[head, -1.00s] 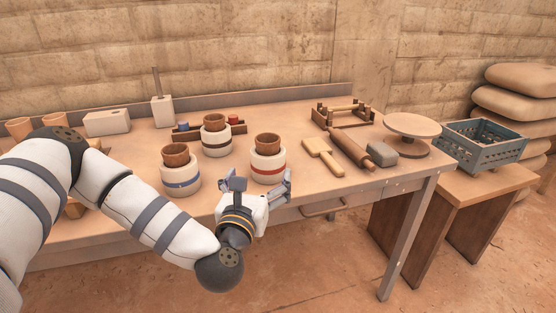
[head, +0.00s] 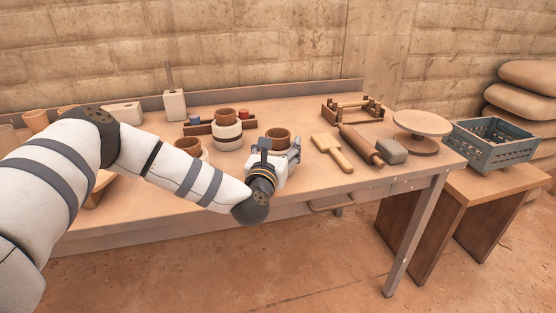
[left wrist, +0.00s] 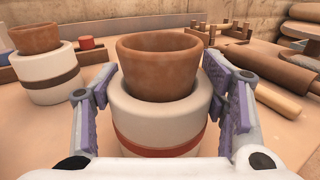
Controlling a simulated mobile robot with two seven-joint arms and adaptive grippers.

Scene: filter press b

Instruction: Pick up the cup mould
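The cup mould with a red band (left wrist: 162,125) is a thick white cylinder with a terracotta cup (left wrist: 158,62) seated in its top. It stands upright on the bench, centred in the left wrist view. In the head view its cup (head: 278,138) shows above my left gripper (head: 279,150), which hides most of the white body. My left gripper is open, with one finger on each side of the mould. I cannot tell whether the fingers touch it. A brown-banded mould (head: 227,133) stands to the left, farther back. Another mould is mostly behind my left arm. My right gripper is out of view.
A wooden paddle (head: 332,150), a rolling pin (head: 360,144), a grey block (head: 391,151) and a round turntable (head: 421,124) lie to the right. A small wooden rack (head: 352,111) stands behind them. A blue-grey crate (head: 492,146) sits on a lower side table.

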